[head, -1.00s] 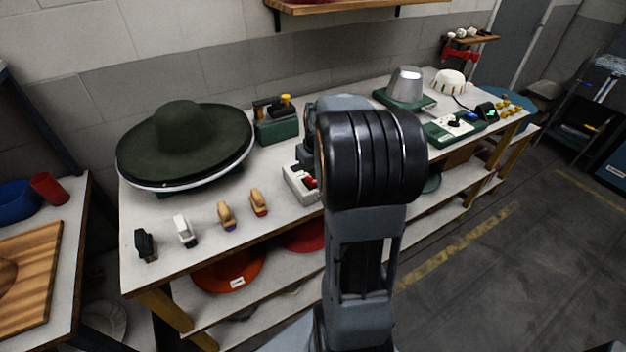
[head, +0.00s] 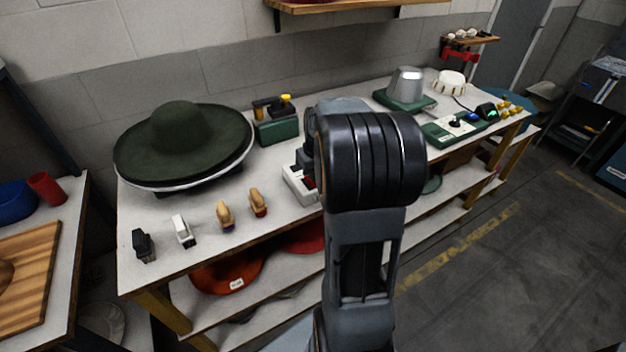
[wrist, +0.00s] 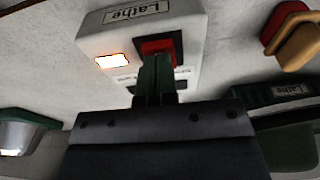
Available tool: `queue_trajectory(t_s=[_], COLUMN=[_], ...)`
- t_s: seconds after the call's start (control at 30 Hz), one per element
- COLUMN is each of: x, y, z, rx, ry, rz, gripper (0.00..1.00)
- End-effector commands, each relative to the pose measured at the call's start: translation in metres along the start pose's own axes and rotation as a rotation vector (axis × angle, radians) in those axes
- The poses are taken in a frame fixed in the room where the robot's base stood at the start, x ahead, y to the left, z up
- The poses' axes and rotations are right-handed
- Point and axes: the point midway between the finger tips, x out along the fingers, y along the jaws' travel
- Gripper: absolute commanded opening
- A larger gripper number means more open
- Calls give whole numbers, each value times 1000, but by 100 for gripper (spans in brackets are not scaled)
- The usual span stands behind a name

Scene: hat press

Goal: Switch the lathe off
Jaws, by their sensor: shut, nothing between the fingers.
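The white control box labelled "Lathe" (wrist: 120,32) has a red switch (wrist: 155,46) in a dark recess and a small lamp (wrist: 112,61) glowing orange-white. In the head view this box (head: 297,186) stands on the bench, partly hidden behind my arm. My gripper (wrist: 156,68) is shut and empty, its fingertips right at the red switch and covering part of it. I cannot tell whether they touch it. A dark green machine also labelled "Lathe" (wrist: 278,94) shows at the right of the wrist view; the green machine (head: 276,128) stands behind the box in the head view.
Wooden-handled tools (head: 258,202) and other small blocks (head: 183,231) line the bench's front edge. A large dark green hat (head: 180,135) stands at left. A grey metal dome (head: 406,85) and a green control panel (head: 452,128) are at right.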

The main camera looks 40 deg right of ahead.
Motion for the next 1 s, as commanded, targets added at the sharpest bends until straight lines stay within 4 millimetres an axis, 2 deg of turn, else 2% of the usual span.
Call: queue_trajectory(t_s=[0.57, 0.77, 1.0], x=[10, 6, -10], y=[0, 0, 0], z=[1, 1, -2], rx=[0, 0, 0], ry=[0, 0, 1], rz=[0, 0, 0], gripper=[0, 0, 0])
